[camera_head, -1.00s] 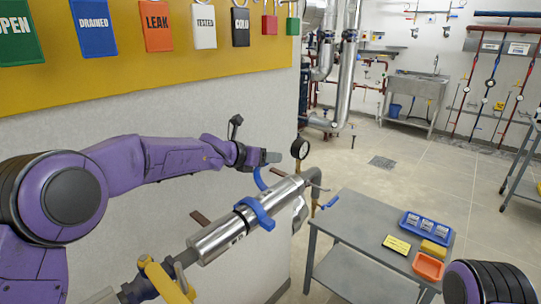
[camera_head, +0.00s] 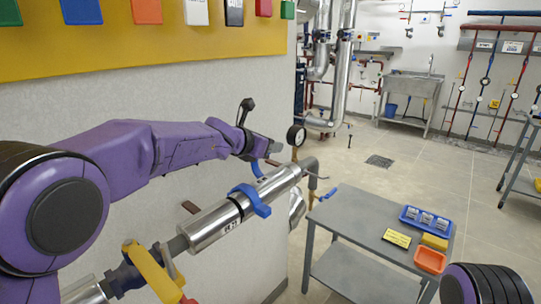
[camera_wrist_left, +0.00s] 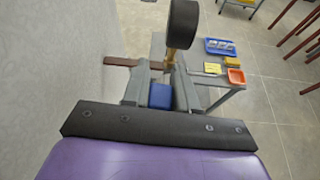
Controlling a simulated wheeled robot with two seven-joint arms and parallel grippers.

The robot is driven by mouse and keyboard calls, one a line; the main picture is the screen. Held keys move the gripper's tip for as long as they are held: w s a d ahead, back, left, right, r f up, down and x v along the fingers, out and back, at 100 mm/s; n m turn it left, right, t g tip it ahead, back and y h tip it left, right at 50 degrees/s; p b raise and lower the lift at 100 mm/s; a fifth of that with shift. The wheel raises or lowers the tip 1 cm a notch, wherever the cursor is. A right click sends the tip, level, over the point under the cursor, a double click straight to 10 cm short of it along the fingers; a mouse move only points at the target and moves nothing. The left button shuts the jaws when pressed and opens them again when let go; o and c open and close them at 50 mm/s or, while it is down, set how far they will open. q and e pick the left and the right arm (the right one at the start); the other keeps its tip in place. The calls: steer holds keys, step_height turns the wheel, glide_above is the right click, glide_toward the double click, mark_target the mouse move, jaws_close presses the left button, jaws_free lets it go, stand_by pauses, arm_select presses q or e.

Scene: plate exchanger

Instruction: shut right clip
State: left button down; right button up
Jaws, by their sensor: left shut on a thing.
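The silver cylindrical pipe cover (camera_head: 213,224) runs diagonally along the wall. The right clip (camera_head: 256,169) is a blue lever standing up at the cover's right end. My left gripper (camera_head: 270,147) is shut on this clip at its upper part, just left of the gauge. In the left wrist view, the blue clip (camera_wrist_left: 160,97) sits between the two grey fingers of my gripper. The fingers hide part of it. The other blue clip (camera_head: 251,199) wraps around the middle of the cover. My right gripper is out of view.
A round gauge (camera_head: 296,136) stands close to the right of my left gripper. A yellow handle (camera_head: 153,272) is at the pipe's lower left. A grey table (camera_head: 357,228) at right carries a blue tray (camera_head: 425,221) and an orange tray (camera_head: 430,261). Floor behind is open.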

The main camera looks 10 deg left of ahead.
arm_select(q)
steer(key=shift+s+d+f+b, duration=0.35)
steer(key=shift+d+f+b, duration=0.05)
steer(key=shift+d+b, duration=0.1)
steer(key=shift+s+d+f+b, duration=0.25)
steer(key=shift+s+d+b, duration=0.4)
steer(key=shift+d, duration=0.35)
steer(key=c, duration=1)
jaws_free()
steer(key=shift+o, duration=0.2)
steer(key=shift+r, duration=0.15)
steer(key=shift+a, duration=0.2)
